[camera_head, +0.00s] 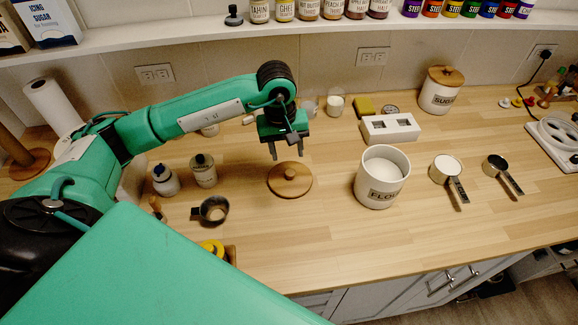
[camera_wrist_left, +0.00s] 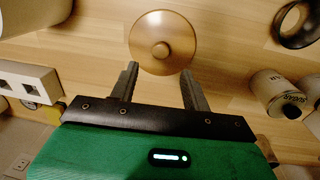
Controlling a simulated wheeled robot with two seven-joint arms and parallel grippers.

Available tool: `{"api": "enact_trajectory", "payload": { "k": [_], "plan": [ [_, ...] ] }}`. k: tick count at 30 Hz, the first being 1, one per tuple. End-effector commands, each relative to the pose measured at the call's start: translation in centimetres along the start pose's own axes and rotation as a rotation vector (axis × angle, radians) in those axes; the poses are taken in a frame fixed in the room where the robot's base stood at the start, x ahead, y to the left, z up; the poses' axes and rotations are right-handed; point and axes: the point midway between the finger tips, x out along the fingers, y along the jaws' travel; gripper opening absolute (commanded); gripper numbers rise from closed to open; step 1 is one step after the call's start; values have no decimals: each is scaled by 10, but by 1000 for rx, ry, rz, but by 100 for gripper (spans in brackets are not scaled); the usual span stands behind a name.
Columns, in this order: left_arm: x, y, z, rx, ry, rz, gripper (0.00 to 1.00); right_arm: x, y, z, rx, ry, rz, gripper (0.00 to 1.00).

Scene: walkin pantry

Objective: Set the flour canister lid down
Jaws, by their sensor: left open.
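The wooden flour canister lid (camera_head: 290,179) lies flat on the wooden counter, knob up, left of the flour canister. The white flour canister (camera_head: 382,178) stands upright and uncovered, with white flour inside. My left gripper (camera_head: 287,157) is open and empty, just behind and above the lid. In the left wrist view, the lid (camera_wrist_left: 162,43) shows beyond the two spread fingertips (camera_wrist_left: 160,72), with its knob clear of them. My right gripper is not in view.
A metal cup (camera_head: 211,210) and two small bottles stand left of the lid. A white block with square openings (camera_head: 390,128) and the sugar canister (camera_head: 440,90) stand behind the flour canister. Two scoops lie at right. The counter in front of the lid is clear.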

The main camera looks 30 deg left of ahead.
Motion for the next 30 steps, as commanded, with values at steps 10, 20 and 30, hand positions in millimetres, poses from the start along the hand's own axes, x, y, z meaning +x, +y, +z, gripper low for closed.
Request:
{"api": "enact_trajectory", "payload": {
  "k": [10, 20, 30],
  "plan": [
    [-41, 0, 0, 0, 0, 1, 48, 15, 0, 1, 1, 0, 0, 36],
    [-45, 0, 0, 0, -1, 0, 48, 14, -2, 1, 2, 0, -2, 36],
    [-45, 0, 0, 0, -1, 0, 48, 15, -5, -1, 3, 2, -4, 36]
  ]
}}
